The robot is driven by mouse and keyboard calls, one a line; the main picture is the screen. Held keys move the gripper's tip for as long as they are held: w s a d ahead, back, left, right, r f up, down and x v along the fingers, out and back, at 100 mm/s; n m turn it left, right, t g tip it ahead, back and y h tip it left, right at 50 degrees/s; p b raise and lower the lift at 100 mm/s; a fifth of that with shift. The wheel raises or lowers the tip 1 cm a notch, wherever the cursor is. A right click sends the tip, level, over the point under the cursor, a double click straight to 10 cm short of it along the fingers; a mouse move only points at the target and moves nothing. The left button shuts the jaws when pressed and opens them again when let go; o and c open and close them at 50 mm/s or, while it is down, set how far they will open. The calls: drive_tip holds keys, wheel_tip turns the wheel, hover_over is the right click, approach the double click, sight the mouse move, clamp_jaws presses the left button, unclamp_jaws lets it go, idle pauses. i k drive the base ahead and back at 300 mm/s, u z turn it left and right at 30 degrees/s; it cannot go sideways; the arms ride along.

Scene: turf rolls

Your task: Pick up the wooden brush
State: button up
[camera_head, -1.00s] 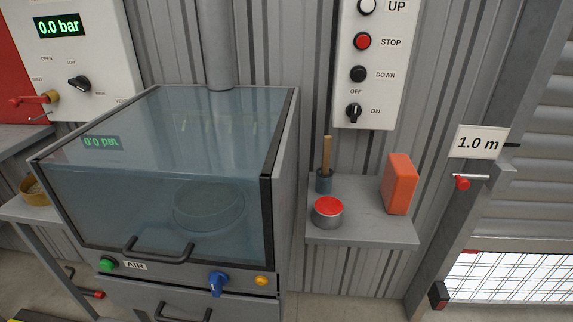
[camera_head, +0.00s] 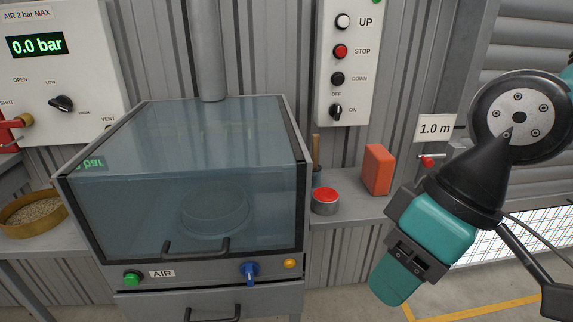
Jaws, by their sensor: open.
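The wooden brush (camera_head: 316,150) stands upright on the small grey shelf (camera_head: 350,209), against the corrugated wall. Its light wooden handle shows; its lower end is in or behind a dark grey cylinder, partly hidden by the glass cabinet's edge. A round tin with a red top (camera_head: 326,201) stands in front of it. My gripper (camera_head: 408,262), teal and black, is at the right, in front of the shelf's right end and well apart from the brush. It is open with nothing seen in it; its fingertips are hard to make out.
A glass-fronted cabinet (camera_head: 190,210) with a handle stands close left of the brush. An orange block (camera_head: 377,170) stands at the shelf's back right. A control box (camera_head: 347,60) hangs above. A tan bowl of grains (camera_head: 34,212) sits far left.

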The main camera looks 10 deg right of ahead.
sight(316, 137)
drive_tip(key=z, duration=2.05)
drive_tip(key=i, duration=1.15)
drive_tip(key=u, duration=3.25)
drive_tip(key=i, duration=0.35)
drive_tip(key=z, duration=0.05)
